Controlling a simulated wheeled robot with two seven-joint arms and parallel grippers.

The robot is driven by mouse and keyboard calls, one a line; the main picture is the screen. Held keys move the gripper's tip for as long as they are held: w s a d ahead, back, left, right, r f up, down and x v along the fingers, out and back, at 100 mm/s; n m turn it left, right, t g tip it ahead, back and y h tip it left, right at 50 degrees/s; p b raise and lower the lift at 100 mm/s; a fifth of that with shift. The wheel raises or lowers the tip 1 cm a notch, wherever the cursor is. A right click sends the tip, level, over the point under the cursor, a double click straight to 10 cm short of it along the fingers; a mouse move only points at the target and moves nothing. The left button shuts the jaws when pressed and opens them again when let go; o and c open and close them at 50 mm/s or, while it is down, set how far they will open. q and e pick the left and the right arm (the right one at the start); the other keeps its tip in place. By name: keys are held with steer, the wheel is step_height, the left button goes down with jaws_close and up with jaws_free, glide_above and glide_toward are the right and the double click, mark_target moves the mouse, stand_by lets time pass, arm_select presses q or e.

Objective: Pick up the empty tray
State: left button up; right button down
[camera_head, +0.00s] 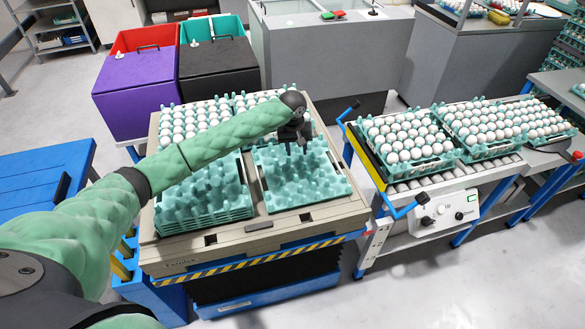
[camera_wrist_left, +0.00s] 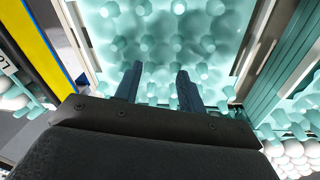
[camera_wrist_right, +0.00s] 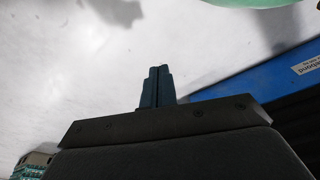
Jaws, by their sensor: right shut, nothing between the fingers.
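The empty teal tray (camera_head: 298,180) lies in the front right part of the grey pallet box, and its studded surface fills the upper left wrist view (camera_wrist_left: 160,40). A stack of empty teal trays (camera_head: 203,197) stands to its left. My left gripper (camera_head: 296,150) is above the far part of the empty tray, pointing down. Its two fingers (camera_wrist_left: 158,88) are apart with nothing between them. My right gripper (camera_wrist_right: 158,85) shows only in its own wrist view, fingers together and empty over the pale floor.
Trays of white eggs (camera_head: 195,125) fill the back of the pallet box (camera_head: 270,238). More egg trays (camera_head: 405,137) sit on the roller conveyor (camera_head: 450,172) to the right. Purple (camera_head: 136,95) and black (camera_head: 218,72) bins stand behind. A floor gap separates box and conveyor.

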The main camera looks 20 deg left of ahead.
mark_target(292, 167)
arm_select(q)
steer(key=shift+s+a+r+n+g+y, duration=0.15)
steer(key=shift+s+n+g, duration=0.1)
steer(key=shift+s+n, duration=0.25)
steer(key=shift+s+a+r+n+g+y, duration=0.15)
steer(key=shift+s+n+g, duration=0.1)
steer(key=shift+s+n, duration=0.25)
steer(key=shift+s+d+n, duration=0.15)
steer(key=shift+s+n, duration=0.05)
steer(key=shift+n, duration=0.1)
steer(key=shift+w+f, duration=0.15)
steer(key=shift+f, duration=0.3)
steer(key=shift+a+f+p, duration=0.2)
steer(key=shift+f+p, duration=0.25)
steer(key=shift+f, duration=0.35)
steer(key=shift+d+f, duration=0.1)
steer(key=shift+f, duration=0.25)
step_height(292, 167, down, 4)
steer(key=p, duration=0.2)
steer(key=shift+r+p, duration=0.1)
steer(key=shift+p, duration=0.2)
steer(key=shift+f, duration=0.6)
arm_select(e)
steer(key=s+d+f, duration=0.3)
steer(key=s+f, duration=0.1)
steer(key=f, duration=0.2)
steer(key=shift+d+f, duration=0.25)
